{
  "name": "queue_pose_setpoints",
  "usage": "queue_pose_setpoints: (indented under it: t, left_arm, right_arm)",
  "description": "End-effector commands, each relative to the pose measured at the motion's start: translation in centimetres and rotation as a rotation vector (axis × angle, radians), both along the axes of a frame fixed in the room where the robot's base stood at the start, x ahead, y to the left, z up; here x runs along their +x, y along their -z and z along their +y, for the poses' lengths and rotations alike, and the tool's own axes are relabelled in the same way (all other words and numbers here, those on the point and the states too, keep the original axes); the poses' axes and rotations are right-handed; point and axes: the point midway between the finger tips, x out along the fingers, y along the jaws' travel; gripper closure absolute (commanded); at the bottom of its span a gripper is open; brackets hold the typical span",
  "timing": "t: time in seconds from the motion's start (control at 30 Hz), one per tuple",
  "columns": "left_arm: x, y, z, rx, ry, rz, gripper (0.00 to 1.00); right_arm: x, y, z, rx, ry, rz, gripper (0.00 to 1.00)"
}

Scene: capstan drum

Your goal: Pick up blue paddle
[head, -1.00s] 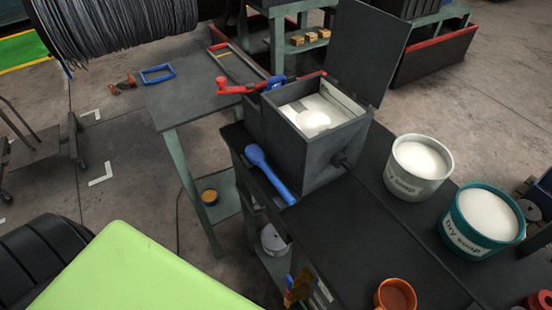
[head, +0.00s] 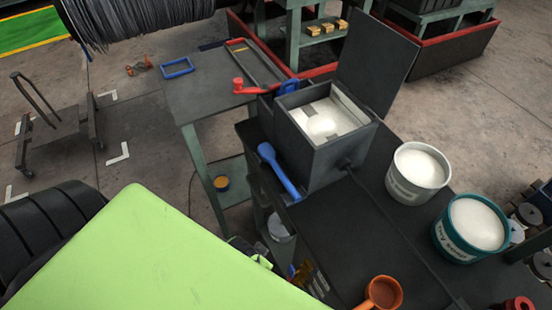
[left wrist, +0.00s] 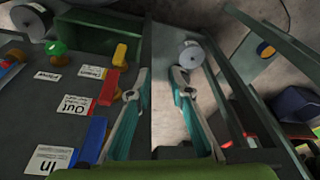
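The blue paddle (head: 280,172) lies on the dark bench along the left side of the open soap box (head: 325,150), its rounded end toward the back. In the head view, a small grey and lime part that looks like my left gripper (head: 250,252) shows low beside the bench, in front of the paddle and below it. In the left wrist view my left gripper (left wrist: 155,85) has its two teal-padded fingers apart with nothing between them. I cannot make out the paddle in that view. My right gripper is not in view.
A white bucket (head: 417,174), a teal bucket (head: 470,228) and an orange mug (head: 383,293) stand on the bench. A side table (head: 205,90) holds a blue frame (head: 177,68). The left wrist view shows a panel with labels and coloured blocks (left wrist: 75,93), and a grey cylinder (left wrist: 190,54).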

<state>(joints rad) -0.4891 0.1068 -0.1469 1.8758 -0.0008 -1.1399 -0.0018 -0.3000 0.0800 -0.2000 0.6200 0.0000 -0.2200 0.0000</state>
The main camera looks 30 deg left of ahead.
Motion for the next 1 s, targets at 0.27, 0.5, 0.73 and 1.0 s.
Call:
queue_pose_setpoints:
  t: [0.27,0.5,0.73,1.0]
  left_arm:
    - [1.7,-15.9,-0.9,0.078,0.164,-0.053,0.81]
    - [4.0,-21.3,-2.5,0.36,0.661,-0.018,0.81]
    - [7.3,-24.8,-4.0,0.683,1.133,0.076,0.81]
    - [10.4,-29.1,-5.3,1.026,1.521,0.249,0.81]
  right_arm:
    - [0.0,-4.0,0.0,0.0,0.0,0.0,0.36]
    - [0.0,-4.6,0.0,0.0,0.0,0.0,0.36]
    - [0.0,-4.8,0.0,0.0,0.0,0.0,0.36]
    - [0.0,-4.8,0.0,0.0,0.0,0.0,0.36]
